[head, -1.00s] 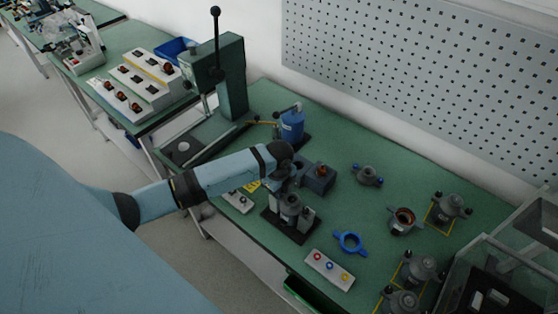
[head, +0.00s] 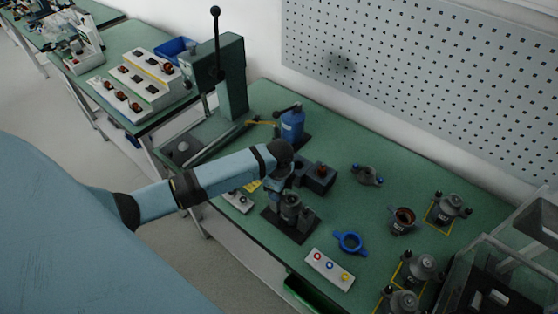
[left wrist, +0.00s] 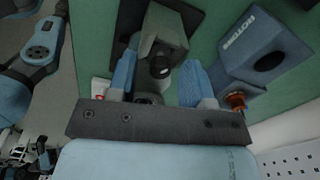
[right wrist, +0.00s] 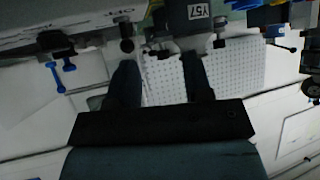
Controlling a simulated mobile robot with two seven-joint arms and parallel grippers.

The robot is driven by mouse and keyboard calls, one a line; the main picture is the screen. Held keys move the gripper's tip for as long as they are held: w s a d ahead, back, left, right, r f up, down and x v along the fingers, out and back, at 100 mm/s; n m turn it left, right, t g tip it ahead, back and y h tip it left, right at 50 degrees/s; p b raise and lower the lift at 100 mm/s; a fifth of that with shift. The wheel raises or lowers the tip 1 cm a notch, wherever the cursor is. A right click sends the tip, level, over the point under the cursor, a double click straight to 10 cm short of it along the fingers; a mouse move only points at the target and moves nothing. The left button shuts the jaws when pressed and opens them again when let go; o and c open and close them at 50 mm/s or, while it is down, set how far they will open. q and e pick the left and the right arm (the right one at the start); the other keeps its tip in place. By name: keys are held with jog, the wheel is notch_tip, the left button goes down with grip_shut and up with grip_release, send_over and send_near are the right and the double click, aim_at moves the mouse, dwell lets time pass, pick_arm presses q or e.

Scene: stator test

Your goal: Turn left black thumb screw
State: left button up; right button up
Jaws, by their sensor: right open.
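The stator fixture with its dark base (head: 301,236) stands near the front of the green bench. In the left wrist view a round black thumb screw (left wrist: 158,67) sits on a grey block (left wrist: 166,32). My left gripper (left wrist: 158,82) has its fingers spread, one on each side of the screw, with gaps visible. In the head view the left gripper is at the fixture, mostly hidden by its own wrist. My right gripper (right wrist: 163,75) is open and empty, away from the fixture; it is out of the head view.
A dark box with a red knob (head: 318,178) stands just behind the fixture.

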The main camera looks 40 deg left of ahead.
pick_arm(q)
notch_tip(320, 180, up, 14)
jog(key=b, duration=0.1)
jog(key=shift+b, duration=0.35)
jog(key=shift+f, duration=0.1)
